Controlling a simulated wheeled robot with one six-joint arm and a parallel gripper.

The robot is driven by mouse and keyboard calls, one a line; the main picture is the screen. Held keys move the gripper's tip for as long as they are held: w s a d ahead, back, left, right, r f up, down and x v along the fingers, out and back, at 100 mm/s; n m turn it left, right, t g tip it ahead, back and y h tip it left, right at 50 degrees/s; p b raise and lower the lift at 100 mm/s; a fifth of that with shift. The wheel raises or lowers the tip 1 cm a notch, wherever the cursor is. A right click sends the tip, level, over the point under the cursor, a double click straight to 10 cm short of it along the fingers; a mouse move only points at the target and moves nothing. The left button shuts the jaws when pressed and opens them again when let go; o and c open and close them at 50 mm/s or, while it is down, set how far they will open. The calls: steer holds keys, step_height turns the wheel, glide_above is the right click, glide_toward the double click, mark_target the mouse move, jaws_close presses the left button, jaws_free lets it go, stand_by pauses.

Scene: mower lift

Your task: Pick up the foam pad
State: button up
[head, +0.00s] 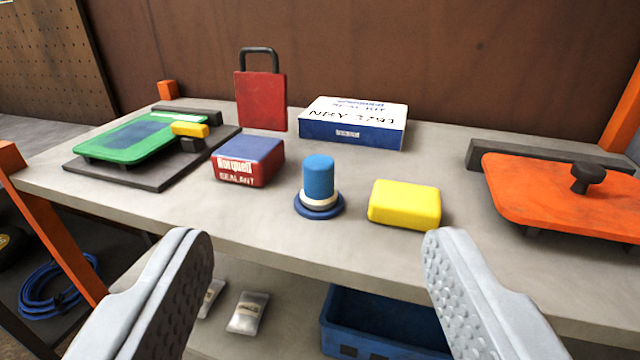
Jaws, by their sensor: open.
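A yellow block with rounded edges (404,205), which looks like the foam pad, lies flat near the front edge of the grey bench top (300,250). A blue cylinder with a white ring on a round blue base (318,185) stands upright just left of it, apart from it. My gripper (318,240) is open, with its two grey fingers wide apart at the bottom of the view. Nothing is between the fingertips. The yellow block appears beyond the right finger and right of the middle between the fingers.
A red and blue sealant box (248,162), a red padlock-shaped object (261,100) and a white and blue box (353,124) stand behind. A green-topped plate (130,138) is left; an orange plate with a knob (560,197) is right. A blue bin (375,325) sits below.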

steer(key=w+r+m+g, duration=0.1)
steer(key=w+r+g, duration=0.15)
steer(key=w, duration=0.35)
steer(key=w+r+m+g, duration=0.1)
steer(key=w+r+g, duration=0.1)
steer(key=w+g, duration=0.35)
steer(key=m+g, duration=0.3)
steer(key=g, duration=0.6)
glide_toward(319, 160)
steer(key=f, duration=0.6)
steer(key=shift+w, duration=0.3)
steer(key=shift+s+f, duration=0.2)
steer(key=shift+f, duration=2.45)
steer(key=c, duration=1.1)
step_height(319, 160, up, 10)
steer(key=shift+r, duration=0.1)
steer(key=shift+c, duration=0.2)
